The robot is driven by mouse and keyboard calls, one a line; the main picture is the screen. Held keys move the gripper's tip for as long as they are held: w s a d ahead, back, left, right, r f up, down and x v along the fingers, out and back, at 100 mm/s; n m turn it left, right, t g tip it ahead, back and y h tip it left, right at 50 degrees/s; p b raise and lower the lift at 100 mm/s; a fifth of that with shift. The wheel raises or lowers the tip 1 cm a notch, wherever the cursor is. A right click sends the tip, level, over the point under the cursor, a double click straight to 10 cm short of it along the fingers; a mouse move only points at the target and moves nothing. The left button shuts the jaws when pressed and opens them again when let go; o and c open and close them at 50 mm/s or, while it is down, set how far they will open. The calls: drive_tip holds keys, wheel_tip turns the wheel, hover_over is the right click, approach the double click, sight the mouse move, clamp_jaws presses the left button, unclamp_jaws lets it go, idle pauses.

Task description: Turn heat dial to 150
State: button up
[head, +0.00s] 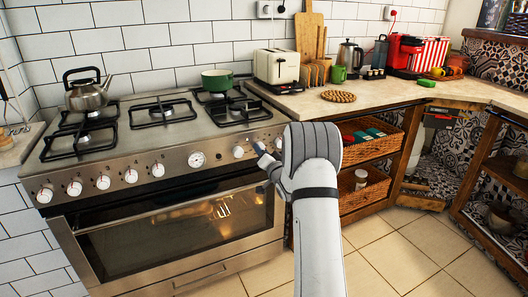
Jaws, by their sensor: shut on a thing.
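The stainless-steel stove (115,205) has a front panel with a row of white knobs and a round white gauge (197,159). My gripper (260,150) is at the right part of this panel, shut on a dial between the white knob (238,152) on its left and another white knob (279,142) on its right. The held dial is mostly hidden by the dark fingers, and its setting cannot be read. Any markings around the knobs are too small to read.
A kettle (88,95) and a green pot (216,81) stand on the hob. A toaster (276,67) is on the counter to the right. The oven door handle (170,205) runs below the panel. Wicker baskets (375,145) fill the shelves right of my arm.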

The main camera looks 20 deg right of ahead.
drive_tip(key=m, duration=0.3)
drive_tip(key=m+h+p, duration=0.1)
drive_tip(key=m, duration=0.7)
drive_tip(key=shift+r+g+h+p, duration=0.3)
drive_tip(key=shift+h+p, duration=0.1)
drive_tip(key=shift+m, duration=0.3)
drive_tip(key=o, duration=1)
drive_tip(key=shift+f, duration=0.1)
drive_tip(key=shift+a, duration=0.1)
drive_tip(key=s, duration=0.5)
drive_tip(key=s+p, duration=0.1)
drive_tip(key=s, duration=0.1)
drive_tip(key=shift+s+a+f, duration=0.2)
drive_tip(key=shift+s+f, duration=0.05)
drive_tip(key=shift+s, duration=0.15)
